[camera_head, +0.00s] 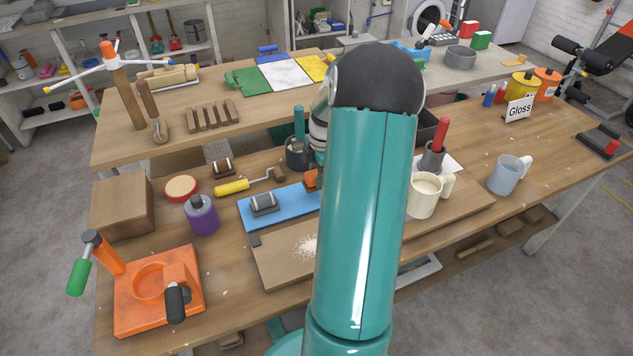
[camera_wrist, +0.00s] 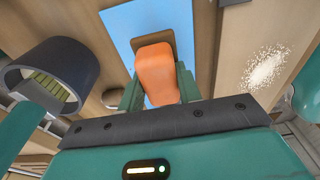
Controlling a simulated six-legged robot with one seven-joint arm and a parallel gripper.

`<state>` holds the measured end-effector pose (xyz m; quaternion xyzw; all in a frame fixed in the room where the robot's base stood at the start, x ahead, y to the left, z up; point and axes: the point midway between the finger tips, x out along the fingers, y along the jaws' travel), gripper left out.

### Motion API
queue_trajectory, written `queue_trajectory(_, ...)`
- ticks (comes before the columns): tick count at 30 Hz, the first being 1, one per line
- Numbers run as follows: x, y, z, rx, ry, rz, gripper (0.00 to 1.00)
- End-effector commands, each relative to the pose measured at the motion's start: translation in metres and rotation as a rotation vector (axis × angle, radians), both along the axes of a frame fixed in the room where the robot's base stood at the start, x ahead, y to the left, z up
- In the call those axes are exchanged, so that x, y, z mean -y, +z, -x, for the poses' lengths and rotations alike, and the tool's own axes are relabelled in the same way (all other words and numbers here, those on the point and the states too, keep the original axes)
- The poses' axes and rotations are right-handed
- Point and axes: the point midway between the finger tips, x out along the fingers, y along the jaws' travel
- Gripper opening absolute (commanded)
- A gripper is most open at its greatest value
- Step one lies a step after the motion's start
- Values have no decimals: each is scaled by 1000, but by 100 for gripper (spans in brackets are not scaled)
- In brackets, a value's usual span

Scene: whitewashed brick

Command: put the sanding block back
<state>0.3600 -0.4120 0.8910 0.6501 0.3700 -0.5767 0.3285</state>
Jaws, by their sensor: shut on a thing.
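An orange block, seemingly the sanding block (camera_wrist: 155,62), is between the two teal fingers of my gripper (camera_wrist: 158,90) in the wrist view. The gripper is shut on it. Behind it in that view lies the blue mat (camera_wrist: 118,22). In the head view a small part of the orange block (camera_head: 311,178) shows at the right end of the blue mat (camera_head: 285,215); my arm hides most of the gripper there. A grey block (camera_head: 264,203) sits on the mat's left part. I cannot tell whether the orange block touches the mat.
A dark pot (camera_head: 297,155) with a brush stands just behind the mat; it is close on the left in the wrist view (camera_wrist: 58,68). A wooden board (camera_head: 275,262) with pale dust lies in front.

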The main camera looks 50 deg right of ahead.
Motion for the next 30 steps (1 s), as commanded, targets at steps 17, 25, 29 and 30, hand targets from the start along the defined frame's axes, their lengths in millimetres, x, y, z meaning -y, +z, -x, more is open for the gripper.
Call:
queue_trajectory(17, 2, -36, -3, 1, 0, -1, 9)
queue_trajectory(25, 2, -38, -3, 1, 0, -1, 56)
queue_trajectory(29, 2, -38, -3, 1, 0, -1, 56)
queue_trajectory(30, 2, -38, -3, 1, 0, -1, 56)
